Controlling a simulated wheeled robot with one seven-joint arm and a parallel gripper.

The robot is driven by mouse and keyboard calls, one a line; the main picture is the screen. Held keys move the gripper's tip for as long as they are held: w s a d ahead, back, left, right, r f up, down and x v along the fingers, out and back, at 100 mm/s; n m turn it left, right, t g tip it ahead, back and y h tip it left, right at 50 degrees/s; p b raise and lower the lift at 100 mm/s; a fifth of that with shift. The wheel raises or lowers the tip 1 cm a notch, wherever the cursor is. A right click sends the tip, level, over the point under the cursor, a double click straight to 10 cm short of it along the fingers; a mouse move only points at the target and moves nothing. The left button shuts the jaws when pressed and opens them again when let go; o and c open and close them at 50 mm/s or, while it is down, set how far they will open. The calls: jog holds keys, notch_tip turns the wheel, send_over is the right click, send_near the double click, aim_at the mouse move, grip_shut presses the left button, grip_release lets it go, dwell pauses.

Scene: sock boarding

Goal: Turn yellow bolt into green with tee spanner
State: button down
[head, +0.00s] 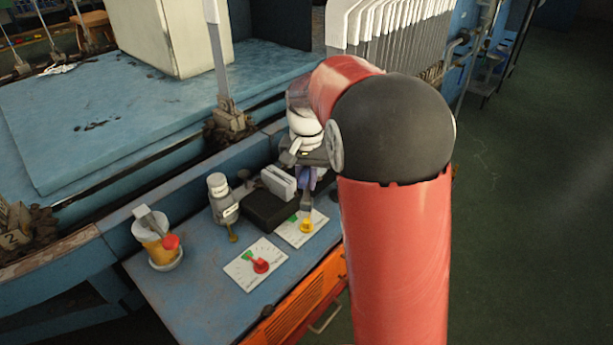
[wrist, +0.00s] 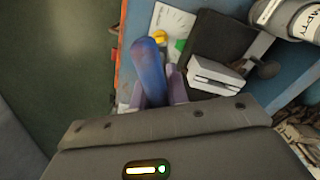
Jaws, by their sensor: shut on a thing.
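The yellow bolt (head: 306,226) sits on a white dial card (head: 292,238) with a green mark (head: 294,217) to its upper left. In the wrist view the yellow bolt (wrist: 159,37) and green mark (wrist: 180,45) show beyond my fingers. My gripper (head: 318,182) is shut on the tee spanner (wrist: 150,72), whose blue handle lies between the purple fingers (wrist: 157,90). The spanner's grey shaft (head: 306,203) points down just above the bolt in the head view. I cannot tell whether it touches the bolt. My arm hides part of the gripper.
A black block with grey plates (head: 272,208) stands beside the card. A second card with a red knob (head: 261,266) lies nearer. A grey labelled bottle (head: 220,195) and a cup with yellow contents (head: 157,248) stand left. Some blue bench top (head: 200,300) is clear in front.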

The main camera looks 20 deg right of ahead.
aim_at(307, 200)
jog(key=shift+f+b, duration=2.1)
jog(key=shift+f, duration=1.35)
jog(key=n+p, duration=0.1)
jog(key=n, duration=0.2)
jog(key=shift+r, duration=0.1)
jog(key=n+p, duration=0.1)
jog(key=n, duration=0.3)
jog(key=shift+n, duration=0.4)
jog(key=n+p, duration=0.1)
jog(key=n, duration=0.5)
jog(key=shift+m, duration=0.6)
jog(key=shift+r+p, duration=1.35)
jog(key=shift+r, duration=1.55)
jog(key=shift+s, duration=0.1)
